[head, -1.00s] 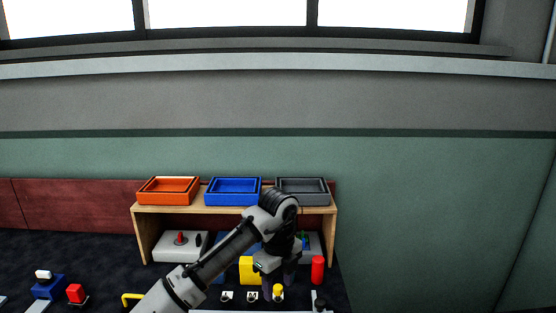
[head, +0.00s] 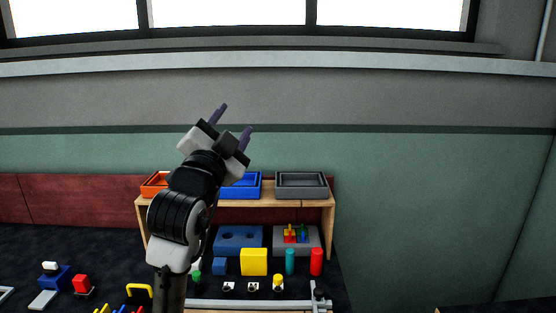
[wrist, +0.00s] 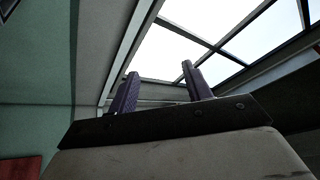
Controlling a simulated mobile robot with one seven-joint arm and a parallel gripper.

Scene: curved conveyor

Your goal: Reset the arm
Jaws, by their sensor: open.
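My gripper (head: 232,122) is raised in the head view, above and in front of the shelf, with its fingers pointing up and to the right. The two purple fingers stand apart with nothing between them. In the wrist view my gripper (wrist: 158,92) is also open and empty, with the wall and window behind it. My arm rises from the bottom of the head view and hides part of the shelf's left side and the orange tray.
A wooden shelf (head: 290,204) carries an orange tray (head: 154,186), a blue tray (head: 240,188) and a grey tray (head: 302,186). Below stand a yellow block (head: 254,262), a teal cylinder (head: 290,262) and a red cylinder (head: 316,262). The air around my gripper is clear.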

